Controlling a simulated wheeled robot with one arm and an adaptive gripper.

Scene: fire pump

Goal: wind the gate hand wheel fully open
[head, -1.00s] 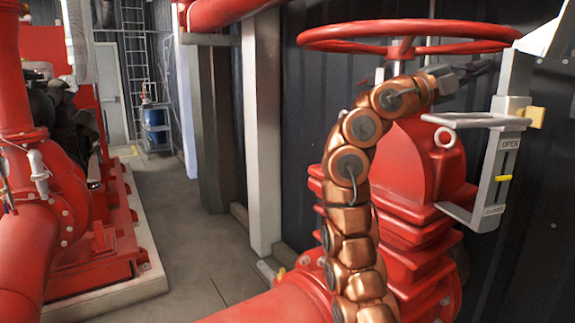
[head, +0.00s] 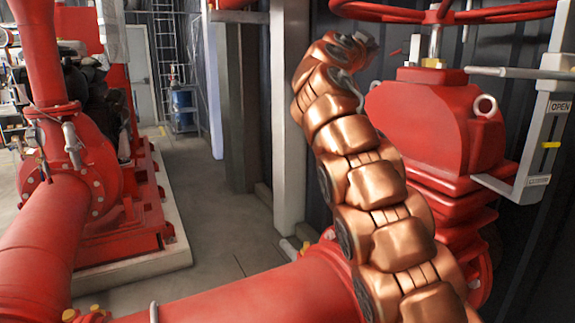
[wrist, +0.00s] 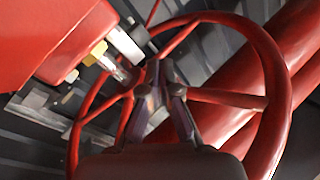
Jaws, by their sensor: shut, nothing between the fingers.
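The red gate hand wheel (head: 455,14) is at the top right of the head view, cut by the upper edge. It sits on a pale stem (head: 435,42) above the red valve body (head: 432,115). The yellow pointer (head: 550,145) is about midway between the OPEN and lower labels on the grey indicator bracket (head: 530,150). In the wrist view the wheel's rim (wrist: 283,90) and spokes fill the middle. My gripper (wrist: 161,66) is shut and empty, its fingertips overlapping the hub area; I cannot tell whether they touch. In the head view its fingers are not clear.
A grey post (head: 287,120) stands just left of my arm, before a dark corrugated wall. A large red pipe (head: 240,300) crosses below. Red pump equipment (head: 130,210) stands on a plinth at left. An open aisle (head: 205,190) runs between, toward a ladder (head: 165,55).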

